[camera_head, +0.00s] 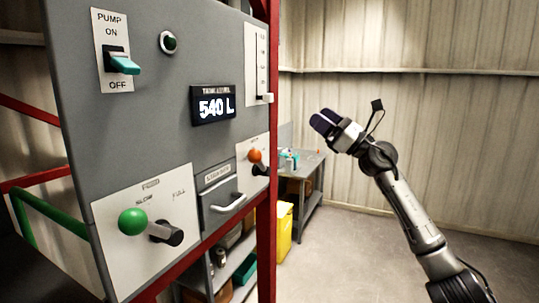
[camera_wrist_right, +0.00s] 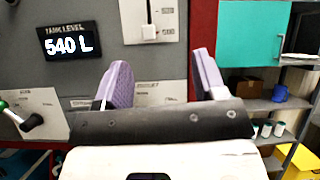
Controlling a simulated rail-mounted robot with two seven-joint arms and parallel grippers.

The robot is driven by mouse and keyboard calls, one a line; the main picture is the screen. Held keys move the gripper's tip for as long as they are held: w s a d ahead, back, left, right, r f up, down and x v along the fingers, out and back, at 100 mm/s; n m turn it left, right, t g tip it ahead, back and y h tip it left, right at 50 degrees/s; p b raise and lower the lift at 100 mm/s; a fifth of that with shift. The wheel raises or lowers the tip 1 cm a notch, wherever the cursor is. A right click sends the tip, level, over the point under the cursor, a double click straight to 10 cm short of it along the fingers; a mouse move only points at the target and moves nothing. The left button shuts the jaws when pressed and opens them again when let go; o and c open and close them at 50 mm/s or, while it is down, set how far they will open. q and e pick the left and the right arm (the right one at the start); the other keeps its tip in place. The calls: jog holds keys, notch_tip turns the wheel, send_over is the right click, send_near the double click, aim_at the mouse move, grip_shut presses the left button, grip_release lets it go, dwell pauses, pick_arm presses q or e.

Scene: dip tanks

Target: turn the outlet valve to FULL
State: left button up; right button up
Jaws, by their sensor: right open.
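A valve lever with a green knob (camera_head: 133,222) sits on a white plate (camera_head: 119,264) low on the grey panel; the plate reads SLOW and FULL, its heading is too small to read. The knob lies left of its dark hub, toward SLOW. A second lever has an orange knob (camera_head: 255,155) on a smaller plate farther right; its label is unreadable. I cannot tell by label which is the outlet valve. My right gripper (camera_head: 325,122) is open and empty, right of the panel. In the right wrist view its purple fingers (camera_wrist_right: 163,85) partly cover the small plate. My left gripper is out of view.
The panel also carries a teal pump switch (camera_head: 124,65), a 540 L display (camera_head: 213,106), a slider (camera_head: 264,98) and a drawer handle (camera_head: 227,203). A red post (camera_head: 267,230) edges it. A grey bench (camera_head: 303,165) and yellow bin (camera_head: 284,232) stand behind. Floor at right is clear.

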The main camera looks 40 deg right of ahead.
notch_tip(320, 180, down, 5)
jog(key=a+n+g+y, duration=0.2)
jog(key=n+g, duration=0.3)
jog(key=n, duration=0.2)
jog(key=n+g+y, duration=0.1)
jog(key=n+g, duration=0.3)
jog(key=n, duration=0.2)
send_near(256, 153)
jog(key=shift+n, duration=0.3)
jog(key=shift+w+d+f+p+x, duration=0.2)
jog(key=shift+p+x, duration=0.75)
jog(key=shift+x, duration=0.8)
jog(key=shift+w+d+f+p+x, duration=0.1)
jog(key=shift+f+p+x, duration=0.15)
jog(key=shift+p+x, duration=1.1)
jog(key=shift+w+d+f+p+x, duration=0.15)
jog(key=shift+p+x, duration=0.4)
jog(key=shift+x, duration=1.55)
jog(key=shift+c, duration=0.3)
jog(key=c, duration=0.7)
grip_shut()
jog(key=shift+d, duration=0.1)
